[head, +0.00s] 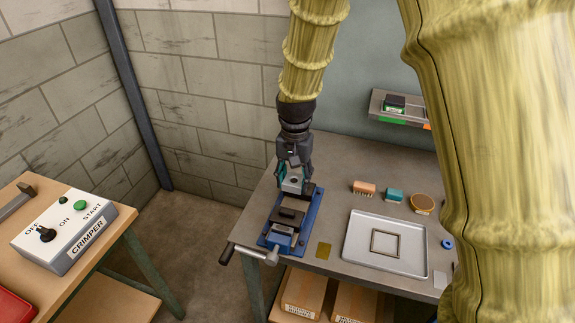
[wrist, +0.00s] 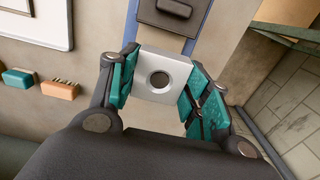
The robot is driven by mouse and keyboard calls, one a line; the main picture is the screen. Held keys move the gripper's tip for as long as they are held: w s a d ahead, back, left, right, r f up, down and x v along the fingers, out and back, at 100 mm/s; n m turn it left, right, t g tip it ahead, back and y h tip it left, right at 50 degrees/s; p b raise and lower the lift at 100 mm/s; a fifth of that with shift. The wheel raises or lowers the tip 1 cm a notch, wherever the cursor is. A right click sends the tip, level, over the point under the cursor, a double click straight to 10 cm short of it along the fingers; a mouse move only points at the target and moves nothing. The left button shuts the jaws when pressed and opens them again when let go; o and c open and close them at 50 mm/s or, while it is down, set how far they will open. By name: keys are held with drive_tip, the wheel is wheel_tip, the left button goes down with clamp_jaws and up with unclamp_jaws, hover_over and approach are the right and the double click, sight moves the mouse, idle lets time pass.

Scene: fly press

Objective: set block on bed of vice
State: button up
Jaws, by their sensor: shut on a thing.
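My gripper (head: 292,178) is shut on a silver block with a round hole (head: 291,186). In the wrist view, the teal finger pads of my gripper (wrist: 161,66) press on two opposite sides of the block (wrist: 149,63). The blue vice (head: 313,213) stands at the bench's left front, with its handle pointing left. The block is at the far end of the vice, beyond its dark jaw piece (head: 289,216). That piece also shows at the top of the wrist view (wrist: 172,8). I cannot tell whether the block touches the bed.
A grey tray with a square frame (head: 353,247) lies right of the vice on the bench (head: 333,160). An orange block (head: 364,188), a teal block (head: 394,195) and a round brown item (head: 423,203) stand behind it. A crimper control box (head: 72,236) sits on the left table.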

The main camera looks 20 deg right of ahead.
sight(295, 193)
drive_tip(key=shift+s+b, duration=0.65)
drive_tip(key=shift+s, duration=0.5)
drive_tip(key=shift+f+b, duration=0.3)
drive_tip(key=w+f+b, duration=0.1)
drive_tip(key=w+f, duration=0.1)
drive_tip(key=f, duration=0.1)
drive_tip(key=shift+f+b, duration=0.15)
drive_tip(key=shift+b, duration=0.2)
drive_tip(key=shift+s+f+b, duration=0.15)
drive_tip(key=shift+f+b, duration=0.05)
drive_tip(key=shift+b, duration=0.1)
drive_tip(key=shift+s, duration=0.35)
drive_tip(key=shift+s+f, duration=0.1)
drive_tip(key=shift+f, duration=0.1)
drive_tip(key=shift+w+f, duration=0.35)
drive_tip(key=shift+f, duration=0.45)
drive_tip(key=shift+s+r, duration=0.15)
drive_tip(key=shift+s, duration=0.05)
